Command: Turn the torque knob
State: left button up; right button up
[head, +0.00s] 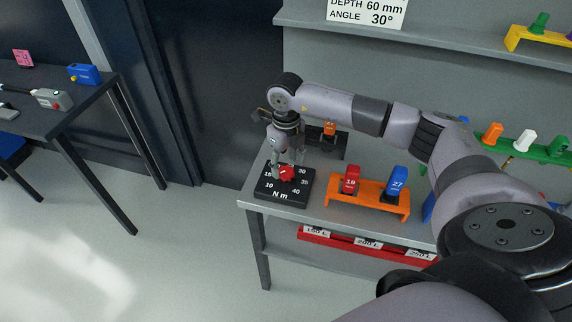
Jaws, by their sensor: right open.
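The torque knob (287,173) is red and sits on a black dial base (283,194) marked "N m", with numbers from 10 to 40 around it. The base stands at the left front corner of the grey bench (330,218). My right gripper (287,165) points down at the knob from above, with its fingers close around it. The jaws are open; whether they touch the knob I cannot tell. My left gripper is not in the head view.
An orange rack (369,200) with a red "19" socket (349,181) and a blue "27" socket (396,183) stands right of the dial. A black holder with an orange piece (329,129) is behind. A dark table (60,100) stands at the left, with open floor between.

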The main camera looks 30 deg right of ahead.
aim_at(286, 173)
jog(key=shift+f, duration=1.3)
jog(key=shift+c, duration=0.4)
jog(key=c, duration=1.1)
